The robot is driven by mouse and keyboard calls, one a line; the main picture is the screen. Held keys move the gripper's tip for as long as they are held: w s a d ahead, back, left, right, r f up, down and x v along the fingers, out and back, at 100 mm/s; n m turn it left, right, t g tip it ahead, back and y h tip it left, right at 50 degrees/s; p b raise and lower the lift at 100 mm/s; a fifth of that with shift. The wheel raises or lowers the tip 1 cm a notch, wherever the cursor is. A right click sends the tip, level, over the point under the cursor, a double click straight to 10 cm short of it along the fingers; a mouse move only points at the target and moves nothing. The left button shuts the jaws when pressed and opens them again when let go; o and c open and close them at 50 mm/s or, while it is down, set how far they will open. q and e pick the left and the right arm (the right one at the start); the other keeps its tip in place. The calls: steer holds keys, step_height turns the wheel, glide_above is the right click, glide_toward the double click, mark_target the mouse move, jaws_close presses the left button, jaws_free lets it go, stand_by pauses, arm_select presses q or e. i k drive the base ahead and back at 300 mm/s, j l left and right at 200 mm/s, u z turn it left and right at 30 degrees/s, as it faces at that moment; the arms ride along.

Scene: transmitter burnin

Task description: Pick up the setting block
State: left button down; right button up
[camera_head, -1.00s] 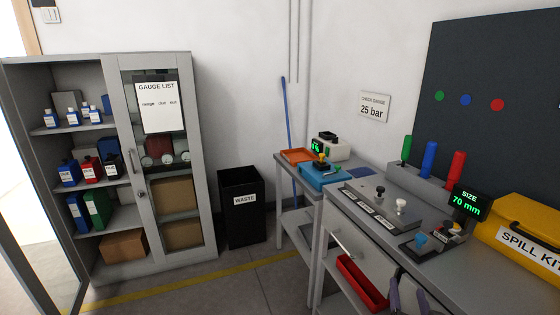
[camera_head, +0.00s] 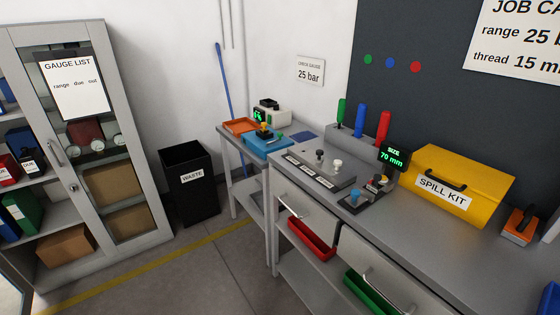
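I cannot tell for sure which object is the setting block. On the grey workbench (camera_head: 430,222) lies a flat grey plate (camera_head: 318,172) with labels along its front edge, carrying a dark knob (camera_head: 319,155) and a white knob (camera_head: 337,165). To its right sits a small dark base with a blue knob (camera_head: 354,195), and next to it a small device with an orange-brown top (camera_head: 379,183). A display (camera_head: 393,157) behind them reads "SIZE 70 mm". Neither of my grippers is in view.
Green, blue and red handles (camera_head: 383,127) stand in a grey rack behind. A yellow spill kit (camera_head: 460,185) is to the right. A side table on the left holds orange (camera_head: 240,126) and blue (camera_head: 266,144) trays. A waste bin (camera_head: 190,185) and cabinet (camera_head: 130,130) stand left. Floor in front is free.

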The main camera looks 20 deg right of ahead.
mark_target(373, 186)
steer(key=z, duration=1.35)
